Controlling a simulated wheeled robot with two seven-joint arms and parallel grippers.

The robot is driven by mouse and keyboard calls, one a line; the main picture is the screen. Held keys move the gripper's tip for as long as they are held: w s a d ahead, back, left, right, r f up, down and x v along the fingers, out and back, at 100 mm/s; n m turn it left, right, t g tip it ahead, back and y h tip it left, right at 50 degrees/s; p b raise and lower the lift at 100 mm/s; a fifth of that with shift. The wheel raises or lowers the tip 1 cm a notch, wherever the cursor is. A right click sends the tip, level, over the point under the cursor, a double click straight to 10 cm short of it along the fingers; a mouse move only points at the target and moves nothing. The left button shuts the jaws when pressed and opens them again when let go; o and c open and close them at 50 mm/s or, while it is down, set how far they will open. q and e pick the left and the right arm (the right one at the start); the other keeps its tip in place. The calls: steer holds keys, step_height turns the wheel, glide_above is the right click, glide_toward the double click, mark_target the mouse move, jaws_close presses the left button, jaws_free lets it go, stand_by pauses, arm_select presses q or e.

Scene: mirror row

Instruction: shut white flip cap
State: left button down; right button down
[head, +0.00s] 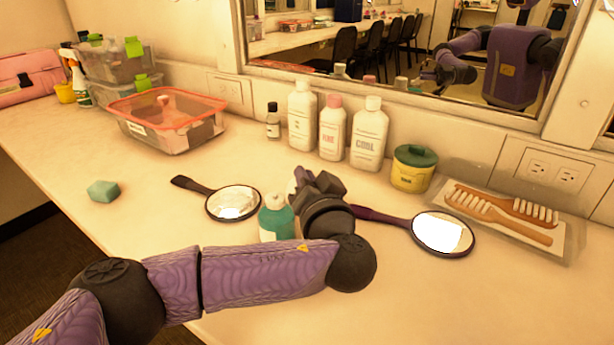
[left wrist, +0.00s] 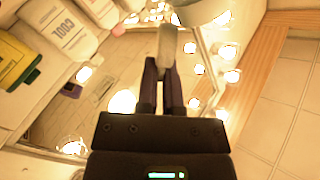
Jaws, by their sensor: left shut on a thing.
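A teal bottle (head: 277,222) with a white cap (head: 276,201) stands upright near the counter's front, partly covered by my left arm. My left gripper (head: 305,180) is just behind and right of the bottle, in the middle of the counter. In the left wrist view, its fingers (left wrist: 163,72) are closed together on a narrow pale piece (left wrist: 166,44). I cannot tell whether this piece is part of the cap. My right gripper is not in view.
Hand mirrors lie left (head: 233,203) and right (head: 442,233) of my gripper. White bottles (head: 368,135) and a yellow jar (head: 411,170) stand behind. A brush tray (head: 510,215) is at right, a clear bin (head: 170,120) at left. The front left counter is mostly clear.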

arm_select(q)
steer(key=shift+s+a+r+n+p, duration=0.1)
steer(key=shift+a+n+p, duration=0.2)
steer(key=shift+n, duration=0.7)
steer(key=n, duration=0.2)
steer(key=a+n+b, duration=0.1)
steer(key=n, duration=0.1)
steer(key=shift+s+a+r, duration=0.15)
steer(key=shift+a+r, duration=0.05)
steer(key=shift+r, duration=0.15)
steer(key=shift+a+b, duration=0.1)
steer(key=shift+b, duration=0.2)
steer(key=shift+r+n, duration=0.1)
steer(key=shift+n, duration=0.2)
